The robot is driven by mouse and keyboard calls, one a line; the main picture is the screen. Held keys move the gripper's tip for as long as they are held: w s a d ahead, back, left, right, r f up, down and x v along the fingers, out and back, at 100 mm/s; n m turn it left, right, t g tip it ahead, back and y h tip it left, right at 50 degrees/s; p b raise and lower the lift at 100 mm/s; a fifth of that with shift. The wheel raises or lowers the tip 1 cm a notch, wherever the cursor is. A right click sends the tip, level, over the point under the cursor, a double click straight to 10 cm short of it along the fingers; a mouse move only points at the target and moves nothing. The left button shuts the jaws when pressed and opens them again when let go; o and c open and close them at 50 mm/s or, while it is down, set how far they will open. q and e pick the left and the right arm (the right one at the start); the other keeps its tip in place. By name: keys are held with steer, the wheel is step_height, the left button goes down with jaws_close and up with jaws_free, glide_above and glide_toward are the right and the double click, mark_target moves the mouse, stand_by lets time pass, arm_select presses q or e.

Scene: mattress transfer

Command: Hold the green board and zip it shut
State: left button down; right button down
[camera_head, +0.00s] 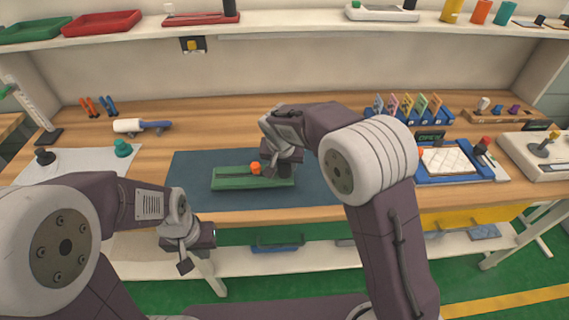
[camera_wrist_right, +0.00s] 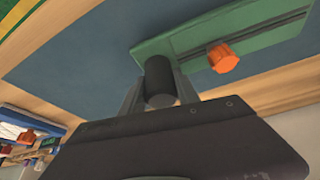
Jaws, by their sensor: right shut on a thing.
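The green board (camera_head: 230,183) lies on the dark blue-grey mat, with a dark slot along its length. An orange knob (camera_head: 255,168) sits on the board's slot; it also shows in the right wrist view (camera_wrist_right: 222,57), apart from my fingers. My right gripper (camera_head: 284,172) is over the board's right end. In the right wrist view its fingers (camera_wrist_right: 158,88) are shut on a dark cylinder (camera_wrist_right: 158,76) at the board's end. My left gripper (camera_head: 186,263) hangs in front of the table edge, away from the board; its finger gap is not clear.
The mat (camera_head: 190,163) is otherwise bare. A white sheet with dark and teal knobs (camera_head: 123,148) lies left. A white roller (camera_head: 130,125) lies behind it. A blue tray with a white pad (camera_head: 448,160) stands right. A blue rack (camera_head: 400,112) stands behind.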

steer(key=shift+f+b, duration=0.85)
steer(key=shift+f, duration=0.2)
steer(key=shift+r, duration=0.1)
